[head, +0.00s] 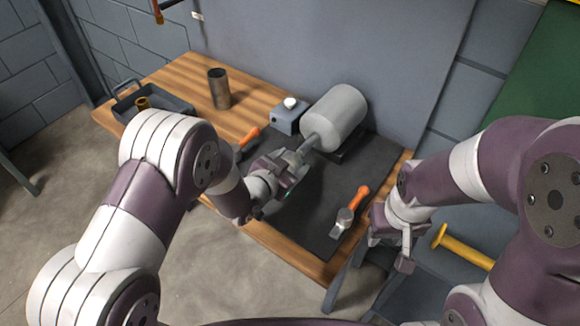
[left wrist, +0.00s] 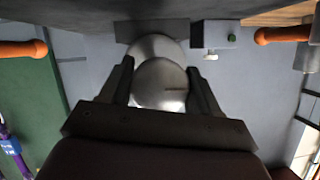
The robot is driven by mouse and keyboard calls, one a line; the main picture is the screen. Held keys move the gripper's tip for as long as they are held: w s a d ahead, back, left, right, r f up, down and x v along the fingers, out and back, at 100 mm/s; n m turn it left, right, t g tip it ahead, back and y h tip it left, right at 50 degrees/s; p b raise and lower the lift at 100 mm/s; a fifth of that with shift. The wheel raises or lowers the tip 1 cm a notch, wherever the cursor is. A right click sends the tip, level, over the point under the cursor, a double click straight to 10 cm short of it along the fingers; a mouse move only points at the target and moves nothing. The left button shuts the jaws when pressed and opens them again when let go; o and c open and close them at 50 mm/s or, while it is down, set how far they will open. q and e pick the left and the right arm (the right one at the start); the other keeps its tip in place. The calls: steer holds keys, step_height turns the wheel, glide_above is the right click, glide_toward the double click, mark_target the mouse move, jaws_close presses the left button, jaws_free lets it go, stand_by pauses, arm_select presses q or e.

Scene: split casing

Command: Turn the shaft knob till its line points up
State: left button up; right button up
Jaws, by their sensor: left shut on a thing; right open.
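The grey cylindrical casing (head: 338,115) lies on the dark mat, with a shaft (head: 312,141) coming out toward me. My left gripper (head: 294,160) is shut around the round metal knob (left wrist: 158,92) at the shaft's end. The knob is mostly hidden by the gripper in the head view. In the left wrist view, where the bench is at the top, the knob's face sits between the two fingers. A short dark line (left wrist: 176,86) on it points to the picture's right. My right gripper (head: 400,248) is open and empty off the bench's right front edge.
A blue-grey box (head: 286,121) with a pale button stands left of the casing. A metal cup (head: 218,90) and dark tray (head: 181,112) stand farther left. A yellow bar (head: 462,250) is right.

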arm_select(q)
steer(key=m+b, duration=0.1)
steer(key=m+t+y+b, duration=0.1)
steer(key=b, duration=0.1)
steer(key=shift+f, duration=0.25)
steer(key=m+t+y+b, duration=0.1)
steer(key=m+t+b, duration=0.1)
steer(key=m+b, duration=0.1)
steer(key=shift+m, duration=0.4)
steer(key=m+t+b, duration=0.1)
steer(key=m+b, duration=0.1)
steer(key=m, duration=0.1)
steer(key=shift+a+r+t+y, duration=0.1)
steer(key=shift+t+y, duration=0.3)
steer(key=shift+r+m+t+b, duration=0.2)
steer(key=shift+m+t+b, duration=0.5)
steer(key=shift+m+b, duration=0.95)
steer(key=shift+m+p, duration=0.35)
steer(key=shift+m, duration=0.2)
steer(key=o, duration=1)
steer(key=v, duration=1.2)
steer(key=shift+s+a+f, duration=0.1)
steer(key=shift+s+a, duration=0.05)
steer(key=shift+s, duration=0.15)
